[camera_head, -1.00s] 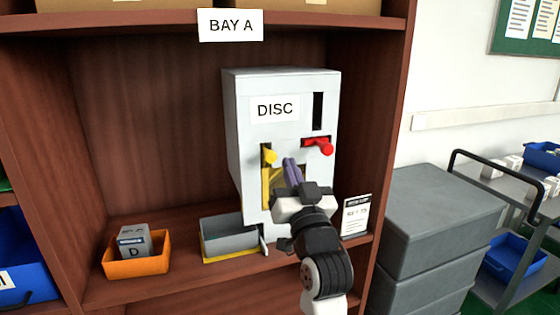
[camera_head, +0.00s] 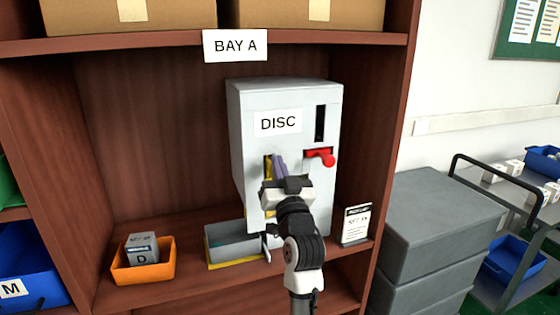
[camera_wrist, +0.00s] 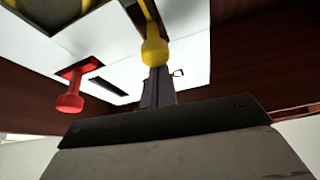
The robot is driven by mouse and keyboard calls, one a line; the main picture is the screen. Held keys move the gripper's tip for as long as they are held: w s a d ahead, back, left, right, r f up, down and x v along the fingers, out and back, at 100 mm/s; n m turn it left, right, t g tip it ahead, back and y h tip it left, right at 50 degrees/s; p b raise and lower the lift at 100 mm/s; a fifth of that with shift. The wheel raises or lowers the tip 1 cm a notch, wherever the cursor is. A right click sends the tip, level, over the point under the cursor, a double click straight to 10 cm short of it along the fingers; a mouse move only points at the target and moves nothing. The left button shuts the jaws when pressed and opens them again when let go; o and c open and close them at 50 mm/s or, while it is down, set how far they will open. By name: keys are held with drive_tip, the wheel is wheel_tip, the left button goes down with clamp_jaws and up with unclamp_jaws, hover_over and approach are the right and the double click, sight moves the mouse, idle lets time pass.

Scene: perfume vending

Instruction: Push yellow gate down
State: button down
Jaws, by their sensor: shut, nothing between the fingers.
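The white dispenser marked DISC (camera_head: 245,140) stands on the shelf under the BAY A sign. Its yellow gate (camera_wrist: 154,50) shows in the wrist view as a rounded yellow knob on a yellow stem. In the head view it is mostly hidden behind my gripper (camera_head: 280,163). My gripper is shut and empty, with its fingers at the yellow slot on the dispenser front. In the wrist view the fingertips (camera_wrist: 157,80) overlap the knob; I cannot tell if they touch it. A red knob (camera_head: 325,158) sticks out to the right in the head view.
A grey tray with a yellow edge (camera_head: 237,255) sits at the dispenser's foot. An orange bin (camera_head: 158,268) holding a box marked D stands to its left. A small sign card (camera_head: 356,225) stands right of the dispenser. The shelf's right side wall is close by.

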wheel_tip(320, 180, down, 7)
drive_tip(key=b, duration=0.7)
drive_tip(key=shift+f, duration=0.2)
